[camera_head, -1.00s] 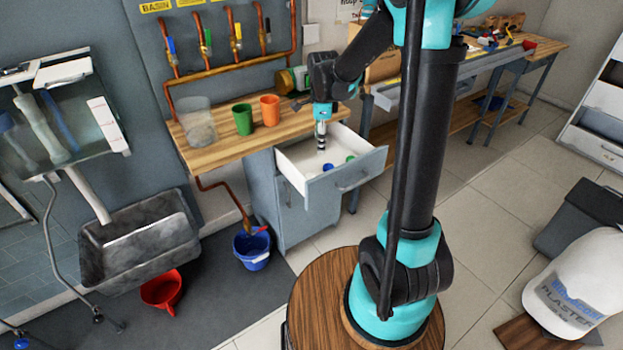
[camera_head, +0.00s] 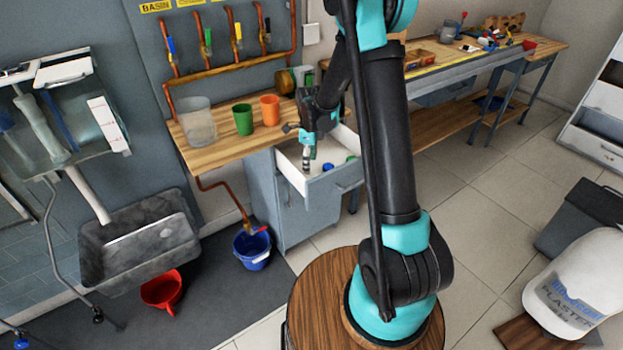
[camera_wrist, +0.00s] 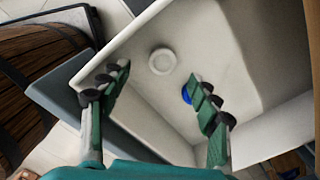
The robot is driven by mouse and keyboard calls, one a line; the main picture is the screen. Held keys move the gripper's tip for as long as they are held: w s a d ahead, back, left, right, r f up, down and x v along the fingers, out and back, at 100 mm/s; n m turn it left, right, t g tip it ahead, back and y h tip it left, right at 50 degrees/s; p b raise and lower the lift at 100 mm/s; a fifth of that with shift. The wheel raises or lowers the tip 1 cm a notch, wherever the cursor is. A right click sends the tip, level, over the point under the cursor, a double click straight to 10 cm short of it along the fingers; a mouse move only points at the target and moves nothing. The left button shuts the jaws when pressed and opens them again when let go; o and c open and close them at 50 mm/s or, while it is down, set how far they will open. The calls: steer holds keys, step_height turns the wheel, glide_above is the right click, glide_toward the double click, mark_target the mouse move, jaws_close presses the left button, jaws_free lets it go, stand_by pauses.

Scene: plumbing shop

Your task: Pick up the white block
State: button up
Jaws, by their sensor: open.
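A small round white piece (camera_wrist: 162,61), the only white item I can make out loose inside the open drawer (camera_wrist: 235,105), lies on the drawer floor in the wrist view. I cannot make it out in the head view. My gripper (camera_wrist: 158,76) is open and empty, its green and black fingers spread on either side below the white piece in the picture. In the head view, my gripper (camera_head: 305,164) points down over the left part of the drawer (camera_head: 336,181). A blue round item (camera_wrist: 187,94) lies near the right finger, partly hidden by it.
The drawer walls surround the items closely. On the wooden bench above stand a clear container (camera_head: 198,122), a green cup (camera_head: 243,119) and an orange cup (camera_head: 270,110). A blue bucket (camera_head: 252,250) stands on the floor. Open floor lies right of the cabinet.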

mark_target(311, 176)
steer(key=f, duration=0.5)
steer(key=shift+w+d, duration=0.2)
steer(key=shift+d, duration=0.1)
steer(key=shift+f, duration=0.65)
steer(key=c, duration=1.2)
